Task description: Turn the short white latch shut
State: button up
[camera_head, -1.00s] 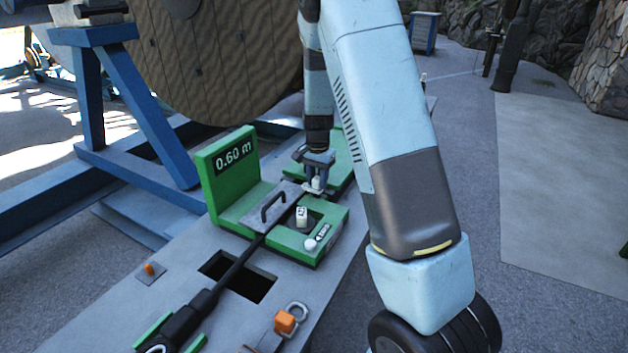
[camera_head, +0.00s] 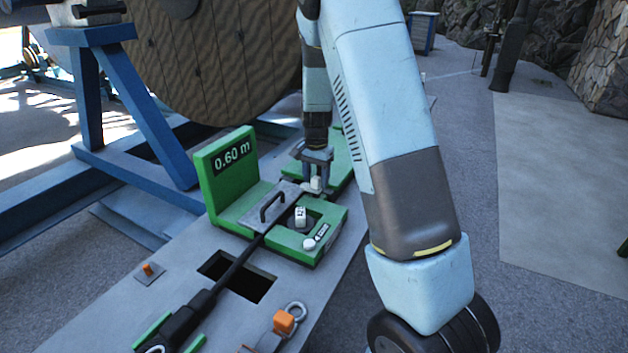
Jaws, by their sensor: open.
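A short white latch (camera_head: 316,184) sits at the far end of the grey plate with the black handle (camera_head: 271,205). My gripper (camera_head: 314,181) points down at this latch, with its fingers around or just above it. The jaws are open; whether they touch the latch is too small to tell. Another white piece (camera_head: 300,217) stands upright in the dark recess of the green block (camera_head: 322,226). A round white knob (camera_head: 309,243) is on the block's near corner.
A green upright panel reading 0.60 m (camera_head: 232,168) stands left of the plate. A black cable (camera_head: 232,275) runs over a dark rectangular opening (camera_head: 245,283) in the grey bench. An orange clip (camera_head: 284,322) lies nearer. The large wooden reel (camera_head: 220,60) rises behind.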

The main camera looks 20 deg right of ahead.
aim_at(316, 177)
notch_tip(316, 177, up, 13)
jog(key=shift+f, duration=0.15)
dwell(0.4)
jog(key=s+r+n+t+y, duration=0.1)
jog(key=s+r+n, duration=0.1)
jog(key=s+r, duration=0.55)
jog(key=s+r+n+t, duration=0.25)
jog(key=s+r, duration=0.25)
jog(key=s, duration=0.5)
jog(key=s+a+r+n+t+h, duration=0.1)
jog(key=s+n, duration=0.3)
jog(key=s, duration=1.2)
jog(key=shift+r+n+t, duration=0.35)
jog(key=shift+r+t, duration=0.05)
jog(key=shift+t, duration=0.15)
